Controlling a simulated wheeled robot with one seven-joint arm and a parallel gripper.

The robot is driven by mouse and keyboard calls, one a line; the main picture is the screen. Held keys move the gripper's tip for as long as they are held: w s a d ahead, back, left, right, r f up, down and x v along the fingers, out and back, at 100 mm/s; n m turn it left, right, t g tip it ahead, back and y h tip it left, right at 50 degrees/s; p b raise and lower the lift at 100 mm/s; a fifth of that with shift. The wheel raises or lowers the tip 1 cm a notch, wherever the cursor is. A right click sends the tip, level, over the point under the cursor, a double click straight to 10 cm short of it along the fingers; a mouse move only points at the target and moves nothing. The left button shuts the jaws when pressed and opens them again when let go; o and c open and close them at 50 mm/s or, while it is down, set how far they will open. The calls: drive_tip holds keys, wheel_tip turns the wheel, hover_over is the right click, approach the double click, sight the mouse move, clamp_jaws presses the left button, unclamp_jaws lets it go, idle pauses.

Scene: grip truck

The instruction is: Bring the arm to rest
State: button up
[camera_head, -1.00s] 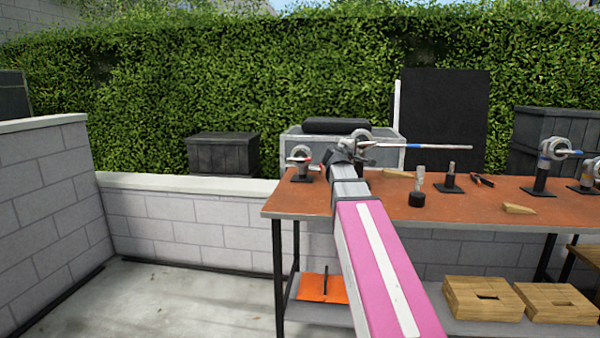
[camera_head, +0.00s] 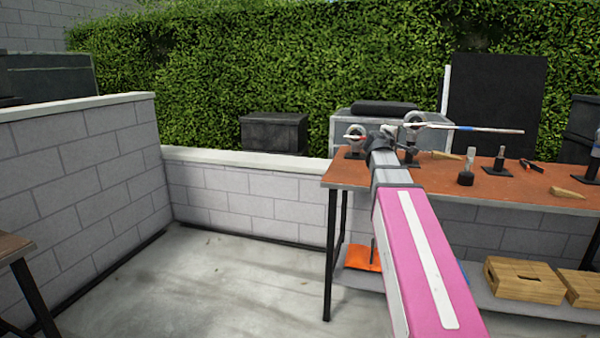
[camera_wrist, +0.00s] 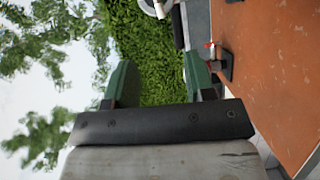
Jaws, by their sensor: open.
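My arm, pink with a white stripe, reaches forward in the head view toward the near left part of the orange-topped workbench (camera_head: 345,175). My gripper (camera_wrist: 158,80) shows in the wrist view with its two green fingers apart and nothing between them. Behind the gap there is only hedge. In the head view the gripper end (camera_head: 388,135) is small and partly merges with the clamp fittings behind it, so its fingers are hard to make out. The workbench top also shows at the right of the wrist view (camera_wrist: 275,75), beside the fingers.
A grip head on a stand (camera_head: 355,140) and a clamp with a long rod (camera_head: 470,128) stand by the arm's end. Wooden boxes (camera_head: 525,280) lie on the lower shelf. A block wall (camera_head: 80,155) bounds the left. The concrete floor (camera_head: 230,275) between is clear.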

drive_tip(key=s+a+f+m+g+y, duration=0.1)
drive_tip(key=s+f+m+g+y, duration=0.15)
drive_tip(key=f, duration=0.65)
drive_tip(key=s+a+f+m+g+y, duration=0.1)
drive_tip(key=s+a+f+g, duration=0.15)
drive_tip(key=f, duration=0.75)
drive_tip(key=s+a+f+m+g+y, duration=0.1)
drive_tip(key=s+f+m+g, duration=0.15)
drive_tip(key=f, duration=0.65)
drive_tip(key=s+a+f+m+g+y, duration=0.2)
drive_tip(key=s+a+f, duration=0.3)
drive_tip(key=s+f, duration=0.4)
drive_tip(key=s+a+f+m+g+y, duration=0.1)
drive_tip(key=s+a+f+g+y, duration=0.3)
drive_tip(key=s+f, duration=0.5)
wheel_tip(320, 180, down, 3)
drive_tip(key=shift+s+a+f+m+y, duration=0.1)
drive_tip(key=shift+s+a+m+y, duration=0.25)
drive_tip(key=shift+a, duration=0.8)
